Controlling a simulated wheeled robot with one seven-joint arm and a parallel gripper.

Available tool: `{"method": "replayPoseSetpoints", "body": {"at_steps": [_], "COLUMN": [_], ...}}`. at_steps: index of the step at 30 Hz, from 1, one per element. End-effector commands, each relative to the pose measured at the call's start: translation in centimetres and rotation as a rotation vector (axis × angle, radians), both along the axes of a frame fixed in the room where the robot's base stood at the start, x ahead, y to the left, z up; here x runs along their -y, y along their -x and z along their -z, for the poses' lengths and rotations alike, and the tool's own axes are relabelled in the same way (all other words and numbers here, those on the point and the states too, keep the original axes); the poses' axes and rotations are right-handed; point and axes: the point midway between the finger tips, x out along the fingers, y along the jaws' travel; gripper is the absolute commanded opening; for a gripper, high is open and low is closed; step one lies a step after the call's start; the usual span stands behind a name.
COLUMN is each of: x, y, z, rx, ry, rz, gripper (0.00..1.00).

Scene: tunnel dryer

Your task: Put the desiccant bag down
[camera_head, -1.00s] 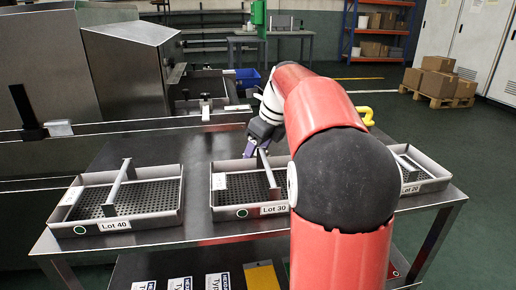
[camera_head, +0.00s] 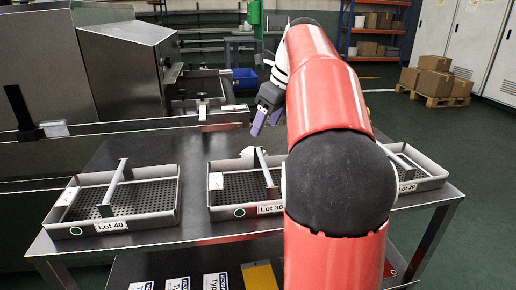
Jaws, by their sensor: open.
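My gripper (camera_head: 265,120), with purple fingers, is open and raised above the back edge of the Lot 30 tray (camera_head: 226,213). Nothing shows between its fingers. A small white thing (camera_head: 247,151) shows at the back of the Lot 30 tray, beside the tray's upright divider (camera_head: 264,167); it may be the desiccant bag, but it is too small to tell. My red arm hides the right part of this tray.
The Lot 40 tray (camera_head: 125,225) stands at the left of the steel table (camera_head: 200,160), the Lot 20 tray (camera_head: 427,183) at the right. Labelled boxes (camera_head: 217,282) lie on the shelf below. The dryer's rail (camera_head: 150,125) runs behind the table.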

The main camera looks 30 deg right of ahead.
Motion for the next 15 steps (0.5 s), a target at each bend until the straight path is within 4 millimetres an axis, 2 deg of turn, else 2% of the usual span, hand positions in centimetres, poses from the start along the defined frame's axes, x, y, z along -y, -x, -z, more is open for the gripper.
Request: {"method": "replayPoseSetpoints", "body": {"at_steps": [1, 8, 15], "x": [-0.3, -0.5, -1.2], "y": [-0.2, -0.9, -1.8], "z": [1.1, 2.8, 5.6], "rx": [0.001, 0.001, 0.0], "ry": [0.002, 0.002, 0.003], "rz": [-0.005, 0.0, -0.001], "gripper": [0.64, 0.64, 0.64]}}
